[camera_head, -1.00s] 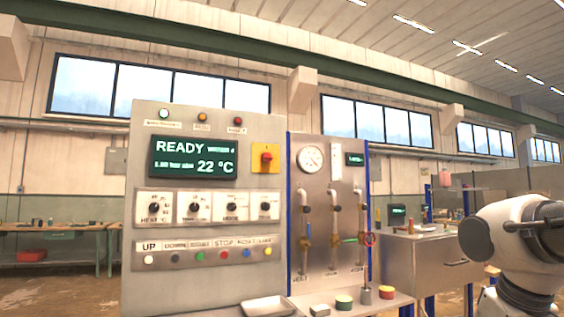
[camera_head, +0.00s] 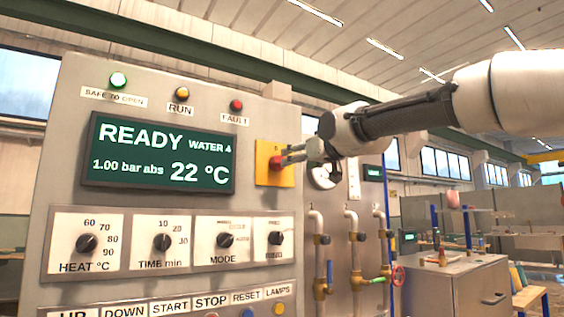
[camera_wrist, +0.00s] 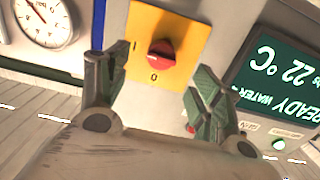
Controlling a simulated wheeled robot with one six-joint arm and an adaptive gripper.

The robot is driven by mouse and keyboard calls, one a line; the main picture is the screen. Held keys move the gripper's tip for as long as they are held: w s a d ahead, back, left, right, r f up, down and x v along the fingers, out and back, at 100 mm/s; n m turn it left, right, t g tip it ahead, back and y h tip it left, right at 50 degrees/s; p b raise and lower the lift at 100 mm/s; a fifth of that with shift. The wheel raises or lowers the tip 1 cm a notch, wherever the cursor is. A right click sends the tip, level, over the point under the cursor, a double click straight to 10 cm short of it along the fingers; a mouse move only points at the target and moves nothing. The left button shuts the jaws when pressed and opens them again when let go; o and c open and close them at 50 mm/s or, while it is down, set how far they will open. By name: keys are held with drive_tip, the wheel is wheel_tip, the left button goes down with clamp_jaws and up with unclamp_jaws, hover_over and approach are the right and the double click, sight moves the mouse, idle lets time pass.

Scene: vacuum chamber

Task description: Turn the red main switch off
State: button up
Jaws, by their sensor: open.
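The red main switch (camera_head: 276,163) is a red knob on a yellow plate (camera_head: 262,149), at the right of the grey control panel, beside the green display. In the wrist view the red knob (camera_wrist: 160,56) sits on the yellow plate (camera_wrist: 192,33), with a "0" mark and an "I" mark beside it. My gripper (camera_head: 287,156) reaches in from the right, its fingers close in front of the switch and partly covering it. In the wrist view my gripper (camera_wrist: 153,88) is open, one finger to each side of the knob, which is not gripped. Whether a finger touches it I cannot tell.
The green display (camera_head: 160,152) reads READY and 22 °C. Below it are several black dials (camera_head: 162,242) and a row of labelled buttons. A pressure gauge (camera_wrist: 44,20) and pipes with valves (camera_head: 353,238) stand on the neighbouring panel.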

sight(280, 161)
drive_tip(key=x, duration=0.3)
drive_tip(key=r+x, duration=0.1)
drive_tip(key=x, duration=0.5)
drive_tip(key=shift+s+a+r, duration=0.1)
drive_tip(key=shift+a+r, duration=0.05)
drive_tip(key=c, duration=1)
